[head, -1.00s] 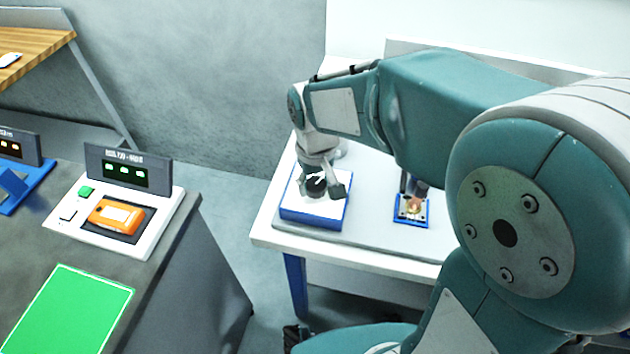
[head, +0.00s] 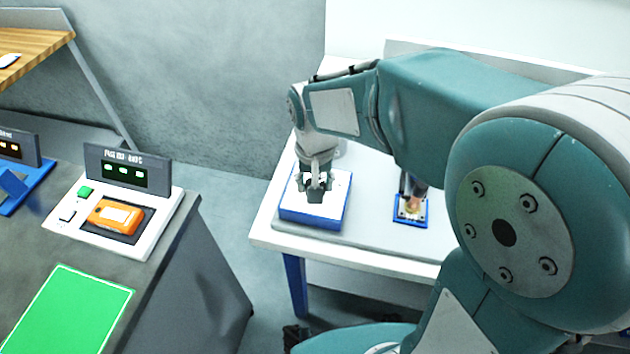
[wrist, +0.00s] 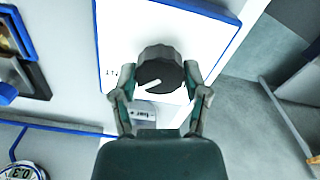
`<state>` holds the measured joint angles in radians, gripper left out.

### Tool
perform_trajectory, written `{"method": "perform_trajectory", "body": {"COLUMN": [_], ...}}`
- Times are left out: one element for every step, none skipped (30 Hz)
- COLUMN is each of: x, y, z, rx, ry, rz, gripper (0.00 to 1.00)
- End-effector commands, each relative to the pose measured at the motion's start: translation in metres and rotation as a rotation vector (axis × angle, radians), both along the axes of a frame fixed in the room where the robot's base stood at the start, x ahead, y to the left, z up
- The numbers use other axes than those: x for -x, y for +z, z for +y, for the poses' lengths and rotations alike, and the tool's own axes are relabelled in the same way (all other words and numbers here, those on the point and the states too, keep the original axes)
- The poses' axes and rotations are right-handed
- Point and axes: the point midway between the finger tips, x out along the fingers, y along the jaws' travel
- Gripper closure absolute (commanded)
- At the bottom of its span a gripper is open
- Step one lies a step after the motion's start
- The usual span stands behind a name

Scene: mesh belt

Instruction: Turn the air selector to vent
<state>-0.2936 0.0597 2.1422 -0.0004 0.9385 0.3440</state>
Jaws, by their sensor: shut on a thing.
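The air selector is a dark round knob (wrist: 160,70) with a white pointer line, set on a white panel with blue edges (head: 310,212). In the wrist view the pointer line slants to the lower left. My gripper (wrist: 160,90) is shut on the knob, with one finger on each side of it. In the head view my gripper (head: 315,190) is over the panel and mostly hides the knob. Small print on the panel beside the knob is partly covered and too small to read.
A small blue-edged device (head: 411,210) stands to the right on the same white table (head: 262,232). At left, a grey counter holds a white station (head: 150,232) with an orange item (head: 115,215) and a green mat (head: 70,310).

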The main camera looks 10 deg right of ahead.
Motion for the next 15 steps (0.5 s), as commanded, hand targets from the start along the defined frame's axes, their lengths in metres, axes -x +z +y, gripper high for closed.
{"method": "perform_trajectory", "body": {"x": [0.0025, 0.0025, 0.0025, 0.0025, 0.0025, 0.0025, 0.0024, 0.0022, 0.0019, 0.0017, 0.0015, 0.0013, 0.0012, 0.0011, 0.001], "y": [-0.0022, -0.0022, -0.0022, -0.0022, -0.0022, -0.0022, -0.002, -0.0019, -0.0016, -0.0014, -0.0013, -0.0011, -0.001, -0.0009, -0.0008], "z": [0.0001, 0.0001, 0.0001, 0.0001, 0.0001, 0.0001, 0.0001, 0.0001, 0.0001, 0.0001, 0.0001, 0.0001, 0.0001, 0.0001, 0.0001], "rx": [0.0, 0.0, 0.0, 0.0, 0.0, 0.0, 0.001, 0.001, 0.001, 0.001, 0.001, 0.001, 0.001, 0.001, 0.0], "ry": [-0.001, -0.001, -0.001, -0.001, 0.0, 0.0, 0.0, 0.0, 0.0, 0.0, 0.0, 0.0, 0.001, 0.001, 0.001], "rz": [0.01, 0.01, 0.01, 0.01, 0.01, 0.01, 0.009, 0.009, 0.007, 0.007, 0.006, 0.005, 0.005, 0.004, 0.004], "gripper": [0.88, 0.88, 0.88, 0.88, 0.36, 0.19, 0.07, 0.07, 0.07, 0.07, 0.07, 0.07, 0.07, 0.07, 0.07]}}
